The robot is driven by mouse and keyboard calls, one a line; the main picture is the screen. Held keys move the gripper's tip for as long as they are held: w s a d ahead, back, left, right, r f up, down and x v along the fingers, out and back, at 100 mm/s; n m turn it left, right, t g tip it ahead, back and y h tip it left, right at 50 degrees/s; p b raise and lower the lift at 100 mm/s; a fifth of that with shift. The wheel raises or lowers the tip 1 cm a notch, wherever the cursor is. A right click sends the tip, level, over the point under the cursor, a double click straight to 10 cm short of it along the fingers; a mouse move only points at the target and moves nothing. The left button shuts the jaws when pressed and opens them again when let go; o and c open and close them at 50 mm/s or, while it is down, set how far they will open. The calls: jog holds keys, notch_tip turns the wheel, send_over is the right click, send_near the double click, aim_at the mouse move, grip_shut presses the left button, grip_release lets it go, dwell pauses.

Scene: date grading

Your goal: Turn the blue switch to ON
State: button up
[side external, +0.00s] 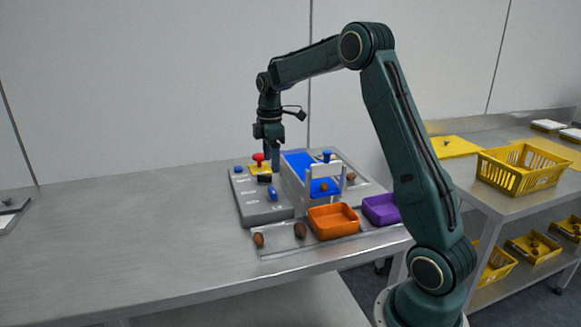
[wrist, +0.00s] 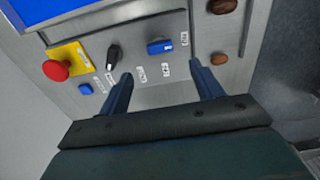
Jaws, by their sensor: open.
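The blue switch (wrist: 160,46) is a short bar on the grey control panel, with a small white mark at its right end in the wrist view. Its label is too blurred to read. The blue switch (side external: 272,193) also shows on the panel in the side view. My gripper (wrist: 161,72) is open and empty, its two fingers spread above the panel. The switch appears between and beyond the fingertips, apart from both. In the side view my gripper (side external: 273,160) points down over the back of the panel.
A black knob (wrist: 113,56), a red button (wrist: 55,70) on a yellow plate and a small blue button (wrist: 85,88) share the panel. A blue-topped conveyor (side external: 299,165) stands beside it. An orange tray (side external: 333,234), a purple tray (side external: 372,220) and brown dates (side external: 300,230) lie in front.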

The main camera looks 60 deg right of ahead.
jog(key=shift+r, duration=2.4)
jog(key=s+a+r+m+t, duration=0.1)
jog(key=s+a+r+m, duration=0.1)
jog(key=s+a+r, duration=0.35)
jog(key=s+a+r+m+t, duration=0.2)
jog(key=s+a, duration=0.4)
jog(key=a, duration=0.3)
jog(key=s+a+f+m+t, duration=0.1)
jog(key=s+a+f+m, duration=0.1)
jog(key=s+a, duration=0.2)
jog(key=s+a+f+m+t, duration=0.1)
jog(key=s+a+f+m, duration=0.1)
jog(key=s, duration=0.9)
jog(key=shift+s+a+m+t, duration=0.15)
jog(key=shift+a+m+t, duration=0.15)
jog(key=shift+a+m, duration=0.55)
